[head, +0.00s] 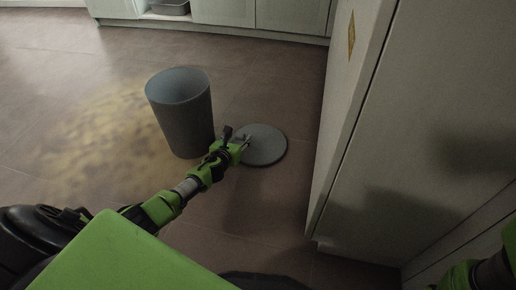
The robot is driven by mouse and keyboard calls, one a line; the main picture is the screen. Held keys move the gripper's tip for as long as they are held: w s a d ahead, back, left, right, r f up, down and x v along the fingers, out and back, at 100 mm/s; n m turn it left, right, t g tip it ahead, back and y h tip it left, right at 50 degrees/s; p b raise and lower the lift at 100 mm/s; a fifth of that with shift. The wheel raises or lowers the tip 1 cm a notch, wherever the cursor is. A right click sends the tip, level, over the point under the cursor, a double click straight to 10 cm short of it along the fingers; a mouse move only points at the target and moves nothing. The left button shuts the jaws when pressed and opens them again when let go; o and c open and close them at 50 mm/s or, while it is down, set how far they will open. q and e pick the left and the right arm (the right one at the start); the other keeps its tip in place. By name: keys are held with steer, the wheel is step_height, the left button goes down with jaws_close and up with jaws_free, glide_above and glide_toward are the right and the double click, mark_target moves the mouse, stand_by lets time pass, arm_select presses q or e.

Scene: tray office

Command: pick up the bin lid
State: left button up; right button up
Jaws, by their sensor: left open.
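The bin lid (265,147) is a flat grey disc lying on the floor near the middle of the head view. A grey open bin (182,117) stands upright just to its left. My left gripper (243,138) is open at the lid's left edge, its fingers over the lid in the picture. I cannot tell whether they touch it. Part of the lid's left side is hidden by the gripper. My right arm shows at the lower right corner, but its gripper is not in view.
A tall pale cabinet (420,110) stands close on the right, with a yellow diamond label (351,34). Low cabinets (285,17) line the back, with a grey tray (170,7) in an open shelf. The brown tiled floor is free at the left, with a yellowish patch (110,130).

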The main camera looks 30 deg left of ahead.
arm_select(q)
steer(key=shift+w+a+f, duration=0.1)
steer(key=shift+w+f, duration=0.1)
steer(key=shift+w, duration=0.25)
steer(key=c, duration=1.3)
steer(key=shift+r, duration=0.15)
